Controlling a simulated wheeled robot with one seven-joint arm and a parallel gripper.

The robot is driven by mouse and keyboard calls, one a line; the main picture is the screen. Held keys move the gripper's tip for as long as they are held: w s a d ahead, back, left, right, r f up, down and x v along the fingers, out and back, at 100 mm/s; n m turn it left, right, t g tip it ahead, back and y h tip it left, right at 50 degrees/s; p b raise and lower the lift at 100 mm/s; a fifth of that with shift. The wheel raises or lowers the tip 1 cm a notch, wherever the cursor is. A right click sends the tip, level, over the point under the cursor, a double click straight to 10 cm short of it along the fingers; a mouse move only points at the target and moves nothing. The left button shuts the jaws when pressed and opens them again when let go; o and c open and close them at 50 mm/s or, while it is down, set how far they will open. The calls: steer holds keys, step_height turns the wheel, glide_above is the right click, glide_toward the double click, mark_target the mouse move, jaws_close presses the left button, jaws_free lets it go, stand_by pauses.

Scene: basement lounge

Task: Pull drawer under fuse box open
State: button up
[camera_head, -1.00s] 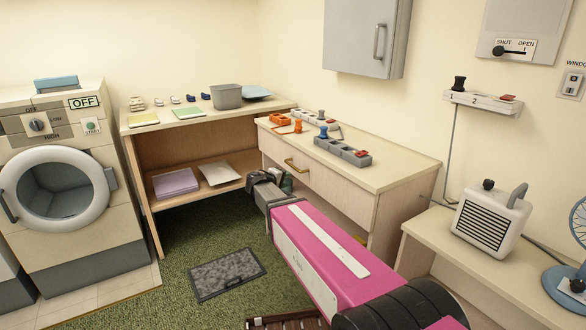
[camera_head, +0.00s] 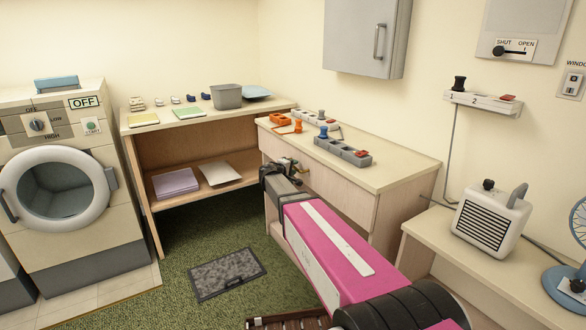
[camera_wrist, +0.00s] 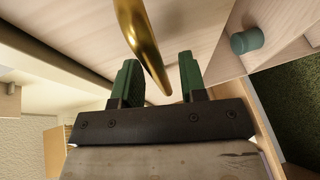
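The grey fuse box (camera_head: 367,38) hangs on the wall above the counter. Below it is the pale wooden drawer (camera_head: 340,193), its front looking flush with the counter unit. The drawer's brass handle (camera_wrist: 146,42) is close up in the wrist view. It is mostly hidden behind my gripper (camera_head: 287,167) in the head view. In the wrist view my gripper (camera_wrist: 158,64) has its two green fingers apart.
The counter (camera_head: 400,172) above the drawer carries power strips (camera_head: 342,151) and coloured plugs. A teal peg (camera_wrist: 247,40) sits right of the handle in the wrist view. A heater (camera_head: 490,220) stands on the low bench. A dark mat (camera_head: 228,273) lies on the green carpet.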

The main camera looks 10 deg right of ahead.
steer(key=shift+w+d, duration=0.2)
jaws_close()
steer(key=shift+a, duration=0.15)
steer(key=s+a, duration=0.4)
steer(key=a, duration=0.7)
steer(key=s+a, duration=0.5)
steer(key=a, duration=0.6)
steer(key=shift+s+a, duration=0.25)
steer(key=shift+a, duration=0.05)
